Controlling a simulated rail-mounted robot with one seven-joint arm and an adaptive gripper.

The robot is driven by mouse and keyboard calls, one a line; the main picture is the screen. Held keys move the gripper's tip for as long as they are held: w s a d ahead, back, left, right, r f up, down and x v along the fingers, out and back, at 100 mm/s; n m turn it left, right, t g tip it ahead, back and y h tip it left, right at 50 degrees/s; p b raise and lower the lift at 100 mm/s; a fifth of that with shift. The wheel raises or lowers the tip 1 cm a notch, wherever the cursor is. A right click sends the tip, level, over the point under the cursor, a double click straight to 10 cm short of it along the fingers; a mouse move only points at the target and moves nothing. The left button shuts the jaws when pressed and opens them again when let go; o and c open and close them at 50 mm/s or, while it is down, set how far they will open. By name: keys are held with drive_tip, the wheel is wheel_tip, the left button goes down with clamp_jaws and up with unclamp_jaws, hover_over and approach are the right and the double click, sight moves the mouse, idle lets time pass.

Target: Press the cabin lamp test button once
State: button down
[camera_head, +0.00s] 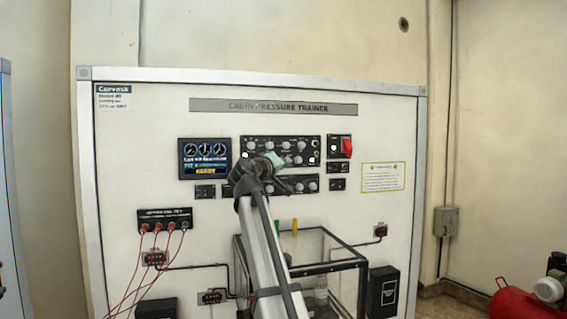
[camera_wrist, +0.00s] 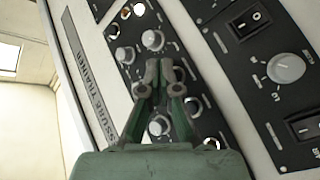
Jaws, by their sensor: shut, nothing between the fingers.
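The upper control panel (camera_head: 298,144) on the trainer board has rows of grey knobs and white lit spots. In the wrist view the same black panel (camera_wrist: 150,62) runs diagonally with its knobs and bright round spots. I cannot tell which of these is the cabin lamp test button; its label is not readable and my gripper covers part of the panel. My gripper (camera_wrist: 165,72) is shut and empty, its fingertips over the panel among the knobs. Whether they touch the panel is unclear.
A lower panel has a large knob (camera_wrist: 286,68) and black rocker switches (camera_wrist: 249,20). A red switch (camera_head: 347,147) is at right, a display (camera_head: 205,158) at left. Red cables (camera_head: 137,262) hang at lower left. A clear-walled box with a black frame (camera_head: 362,265) stands below.

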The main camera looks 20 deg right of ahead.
drive_tip(key=shift+w, duration=0.35)
drive_tip(key=shift+w+d+b, duration=0.1)
drive_tip(key=shift+w+b, duration=0.35)
idle(1.0)
drive_tip(key=shift+s, duration=0.8)
drive_tip(key=shift+s, duration=0.1)
drive_tip(key=s, duration=0.2)
drive_tip(key=s+a, duration=0.1)
drive_tip(key=s, duration=0.1)
drive_tip(key=shift+s, duration=0.4)
idle(0.7)
